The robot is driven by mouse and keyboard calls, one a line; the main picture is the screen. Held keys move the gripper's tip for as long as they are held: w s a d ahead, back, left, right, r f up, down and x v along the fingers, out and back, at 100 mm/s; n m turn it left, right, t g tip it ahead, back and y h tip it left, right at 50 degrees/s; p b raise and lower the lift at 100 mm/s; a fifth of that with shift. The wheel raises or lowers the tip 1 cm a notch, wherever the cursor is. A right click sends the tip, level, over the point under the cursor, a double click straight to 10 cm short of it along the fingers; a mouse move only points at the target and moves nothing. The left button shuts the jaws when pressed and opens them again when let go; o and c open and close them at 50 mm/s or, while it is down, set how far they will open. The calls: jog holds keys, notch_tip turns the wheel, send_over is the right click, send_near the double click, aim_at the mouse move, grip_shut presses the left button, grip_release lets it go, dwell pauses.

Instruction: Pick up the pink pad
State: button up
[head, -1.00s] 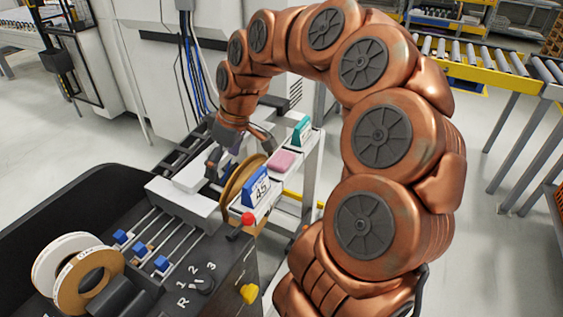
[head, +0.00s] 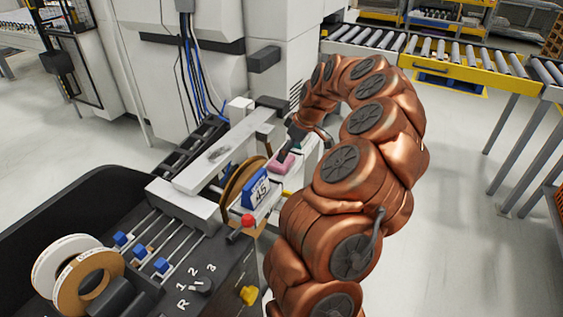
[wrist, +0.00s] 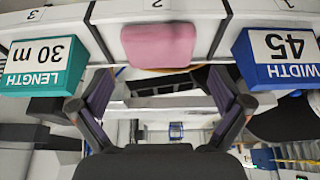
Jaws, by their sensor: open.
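The pink pad (wrist: 158,46) sits in the middle bay of a white shelf, upside down in the wrist view, between two labelled blocks. It also shows in the head view (head: 281,163), partly covered by my gripper. My gripper (wrist: 160,98) is open and empty, its two fingers spread on either side below the pad in the wrist view. The fingers are apart from the pad there. In the head view my gripper (head: 289,151) is over the pad, and its fingertips are partly hidden.
A blue "WIDTH 45" block (wrist: 285,58) and a teal "LENGTH 30 m" block (wrist: 42,65) stand in the neighbouring bays. A tan banding roll (head: 240,182) is close left of the blue block. A machine with a red knob (head: 248,220) stands in front.

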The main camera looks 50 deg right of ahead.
jog(key=shift+p+x, duration=1.05)
jog(key=shift+x, duration=1.6)
jog(key=shift+w, duration=0.15)
jog(key=shift+c, duration=0.2)
jog(key=c, duration=0.6)
jog(key=shift+o, duration=0.2)
jog(key=shift+r, duration=0.1)
jog(key=shift+r+b, duration=0.8)
jog(key=shift+r, duration=0.75)
jog(key=shift+a+r, duration=0.1)
jog(key=shift+r, duration=0.05)
jog(key=s+a+r+b, duration=0.1)
jog(key=s+a+b, duration=0.3)
jog(key=s+a, duration=0.5)
jog(key=s, duration=0.4)
jog(key=shift+r+b, duration=0.25)
jog(key=shift+b, duration=0.15)
jog(key=shift+a, duration=0.1)
